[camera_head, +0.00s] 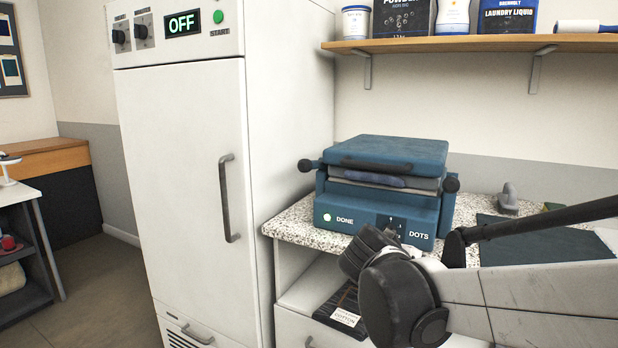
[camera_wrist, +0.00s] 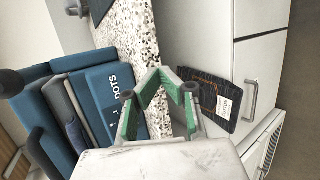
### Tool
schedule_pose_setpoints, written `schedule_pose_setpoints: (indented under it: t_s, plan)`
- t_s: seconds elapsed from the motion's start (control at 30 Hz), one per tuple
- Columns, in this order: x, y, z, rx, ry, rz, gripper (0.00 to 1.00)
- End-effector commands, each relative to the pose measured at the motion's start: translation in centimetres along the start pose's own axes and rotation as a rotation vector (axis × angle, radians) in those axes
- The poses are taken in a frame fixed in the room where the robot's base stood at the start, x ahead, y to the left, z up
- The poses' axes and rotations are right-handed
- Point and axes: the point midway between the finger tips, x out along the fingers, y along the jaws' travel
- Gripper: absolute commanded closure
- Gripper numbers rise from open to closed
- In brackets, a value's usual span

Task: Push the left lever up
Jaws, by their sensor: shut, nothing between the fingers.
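A blue press (camera_head: 380,205) with a DONE light and the word DOTS on its front stands on a speckled counter. Folded grey and blue cloth lies under its lid. The left lever (camera_head: 306,165) ends in a black knob on the press's left side, pointing outward. The right lever (camera_head: 450,184) has a like knob, which also shows in the wrist view (camera_wrist: 10,82). The left lever cannot be made out in the wrist view. My gripper (camera_wrist: 160,73) is shut and empty, its green fingers meeting beside the press's front, apart from both levers. In the head view its fingers are hidden behind my arm.
A tall white cabinet (camera_head: 185,190) reading OFF stands just left of the press. A shelf (camera_head: 470,44) with bottles and boxes hangs above. An iron-like grey object (camera_head: 508,198) stands right of the press.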

Motion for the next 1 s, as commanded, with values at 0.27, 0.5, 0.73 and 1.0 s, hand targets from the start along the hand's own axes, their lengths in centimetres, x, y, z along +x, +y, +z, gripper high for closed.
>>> schedule_pose_setpoints:
  t_s: [0.27,0.5,0.73,1.0]
  plan:
    - [0.7,3.1,-5.2,-0.218,-0.071,0.156,1.00]
    - [0.6,4.7,-9.3,-0.369,-0.137,0.277,1.00]
    - [-0.1,5.6,-13.7,-0.507,-0.210,0.398,1.00]
    - [-1.7,6.0,-19.6,-0.672,-0.323,0.566,1.00]
